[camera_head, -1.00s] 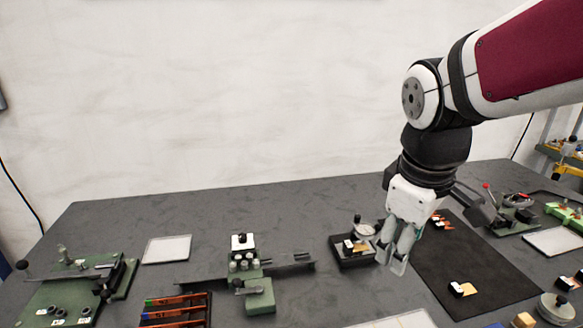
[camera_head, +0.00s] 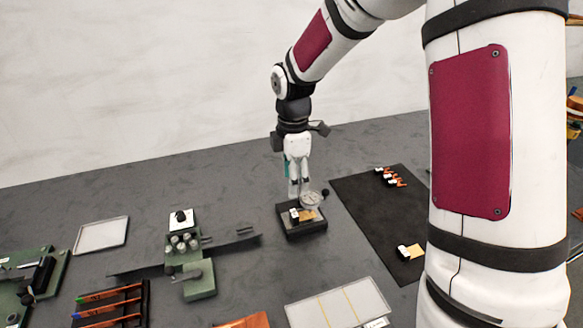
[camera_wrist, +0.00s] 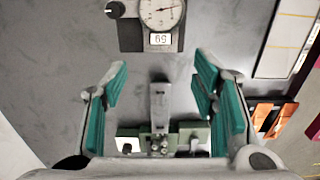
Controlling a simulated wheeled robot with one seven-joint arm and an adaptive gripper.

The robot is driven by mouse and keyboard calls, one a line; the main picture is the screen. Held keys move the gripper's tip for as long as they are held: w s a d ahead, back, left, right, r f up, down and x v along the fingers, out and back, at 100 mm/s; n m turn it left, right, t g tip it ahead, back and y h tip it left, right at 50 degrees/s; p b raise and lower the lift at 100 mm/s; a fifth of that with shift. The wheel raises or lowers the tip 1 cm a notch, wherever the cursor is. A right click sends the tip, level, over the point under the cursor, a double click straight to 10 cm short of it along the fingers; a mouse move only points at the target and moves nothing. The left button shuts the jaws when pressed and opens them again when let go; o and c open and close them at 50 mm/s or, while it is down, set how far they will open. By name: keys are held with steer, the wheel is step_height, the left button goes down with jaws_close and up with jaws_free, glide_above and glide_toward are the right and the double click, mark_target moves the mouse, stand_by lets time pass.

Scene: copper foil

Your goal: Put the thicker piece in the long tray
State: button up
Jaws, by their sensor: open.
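A similar piece (camera_head: 409,251) lies on the black mat (camera_head: 365,215). I cannot tell from here which is thicker. A pale tray with yellow lines (camera_head: 338,302), the longer of the trays in view, lies at the front. My gripper (camera_head: 299,192) points down by the gauge, partly overlapping it in the head view. In the wrist view its green pads (camera_wrist: 162,100) are wide apart with nothing between them; the gauge (camera_wrist: 161,12) shows beyond.
A green fixture with posts (camera_head: 184,245) and a dark rail stands left of the gauge. A rack of orange strips (camera_head: 108,306) is at front left. Several orange-tipped pieces (camera_head: 390,176) lie at the mat's back. My arm hides the right side.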

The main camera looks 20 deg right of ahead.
mark_target(293, 213)
step_height(293, 213, down, 12)
steer(key=shift+r, duration=0.1)
stand_by(0.4)
steer(key=c, duration=1.3)
steer(key=shift+o, duration=0.2)
steer(key=shift+r, duration=0.1)
steer(key=shift+a, duration=2.65)
step_height(293, 213, up, 7)
steer(key=p, duration=0.3)
stand_by(0.5)
